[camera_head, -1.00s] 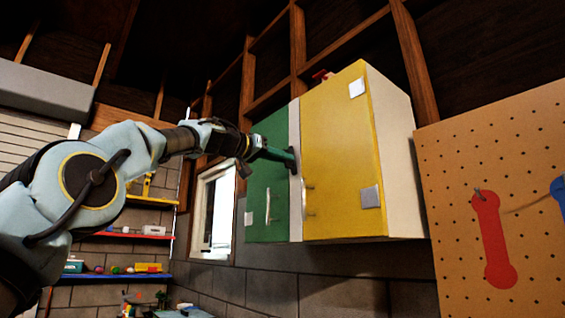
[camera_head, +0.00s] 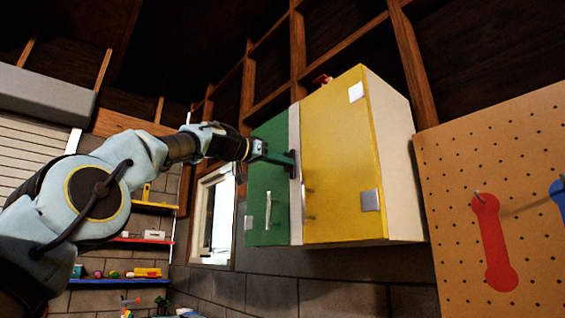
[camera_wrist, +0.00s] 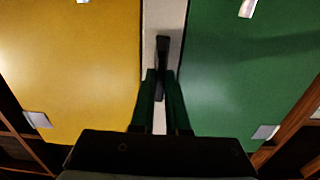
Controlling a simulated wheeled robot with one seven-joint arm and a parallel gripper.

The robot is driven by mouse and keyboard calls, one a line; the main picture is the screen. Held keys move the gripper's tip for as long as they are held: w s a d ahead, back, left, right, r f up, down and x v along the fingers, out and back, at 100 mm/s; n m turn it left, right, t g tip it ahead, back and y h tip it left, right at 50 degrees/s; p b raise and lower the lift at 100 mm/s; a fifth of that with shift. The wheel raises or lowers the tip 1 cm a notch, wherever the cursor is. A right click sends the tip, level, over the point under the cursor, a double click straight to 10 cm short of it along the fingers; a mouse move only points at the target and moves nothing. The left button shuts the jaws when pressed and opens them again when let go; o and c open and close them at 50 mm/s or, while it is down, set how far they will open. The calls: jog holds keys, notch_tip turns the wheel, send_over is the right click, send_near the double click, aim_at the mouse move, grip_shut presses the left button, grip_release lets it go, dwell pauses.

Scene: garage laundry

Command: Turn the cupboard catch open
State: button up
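The cupboard (camera_head: 340,160) hangs on the wall with a green door on the left and a yellow door on the right. A pale strip between the doors carries the dark catch (camera_head: 293,162). In the wrist view the catch (camera_wrist: 162,52) is a black bar lying nearly along the pale strip. My gripper (camera_head: 284,158) reaches the catch from the left. In the wrist view its two green fingers (camera_wrist: 161,82) stand close on either side of the catch's near part, with a narrow gap between them. Both doors are shut.
The green door has a pale bar handle (camera_head: 268,208). A pegboard (camera_head: 455,200) with a red tool (camera_head: 493,245) hangs to the right. A window (camera_head: 213,215) and shelves (camera_head: 120,281) are at the left. A small red thing (camera_head: 322,80) lies on the cupboard.

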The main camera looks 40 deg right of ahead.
jog(key=o, duration=0.4)
jog(key=shift+o, duration=0.2)
jog(key=a+b, duration=0.5)
jog(key=a, duration=0.5)
jog(key=shift+w+a+b, duration=0.3)
jog(key=shift+a+b, duration=0.05)
jog(key=shift+a, duration=0.05)
jog(key=shift+w+f, duration=0.1)
jog(key=shift+f, duration=0.05)
